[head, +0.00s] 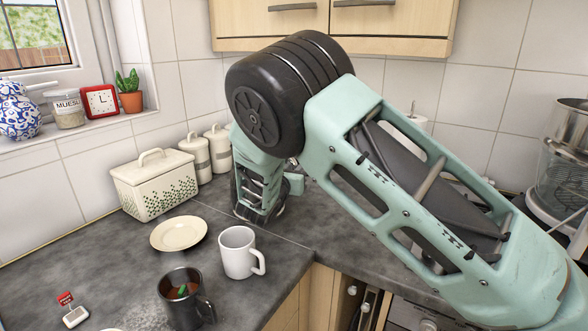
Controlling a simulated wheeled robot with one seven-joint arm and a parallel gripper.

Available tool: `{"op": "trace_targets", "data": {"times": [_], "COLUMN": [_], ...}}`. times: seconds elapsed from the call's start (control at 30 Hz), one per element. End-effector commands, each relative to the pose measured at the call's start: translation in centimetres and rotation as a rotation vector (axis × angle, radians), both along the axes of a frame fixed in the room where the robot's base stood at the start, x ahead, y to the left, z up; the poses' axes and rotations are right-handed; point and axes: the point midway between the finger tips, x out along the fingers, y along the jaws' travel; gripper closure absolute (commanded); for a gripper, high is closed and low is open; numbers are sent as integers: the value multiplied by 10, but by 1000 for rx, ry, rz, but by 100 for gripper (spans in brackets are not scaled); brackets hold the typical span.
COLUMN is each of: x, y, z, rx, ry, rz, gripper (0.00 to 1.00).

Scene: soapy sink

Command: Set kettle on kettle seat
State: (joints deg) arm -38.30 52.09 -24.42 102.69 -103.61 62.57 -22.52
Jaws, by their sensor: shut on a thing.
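I cannot make out a kettle or a kettle seat for sure in the head view. My mint-green arm comes in from the lower right, bends at a large black joint, and its far part points down towards the back of the grey worktop (120,245). My gripper's fingers are hidden behind or below this part of the arm, and so is anything in them. A blue-and-white patterned pot (18,115) with a spout-like arm stands on the window sill at the left.
A white mug (239,252), a cream plate (179,233) and a dark mug (186,296) stand in front of my arm. A bread bin (157,187) and two canisters (195,158) line the wall. A glass-and-metal appliance (562,165) stands far right. Wall cupboards (340,22) hang above.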

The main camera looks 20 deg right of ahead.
Motion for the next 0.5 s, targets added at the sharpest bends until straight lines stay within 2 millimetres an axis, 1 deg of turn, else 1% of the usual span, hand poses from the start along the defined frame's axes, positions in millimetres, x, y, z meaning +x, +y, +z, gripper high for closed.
{"op": "trace_targets", "data": {"times": [0.03, 0.5], "x": [1, 1], "y": [0, 0], "z": [2, -3], "rx": [2, 2], "ry": [-10, -8], "rz": [-1, -1], "gripper": [100, 100]}}
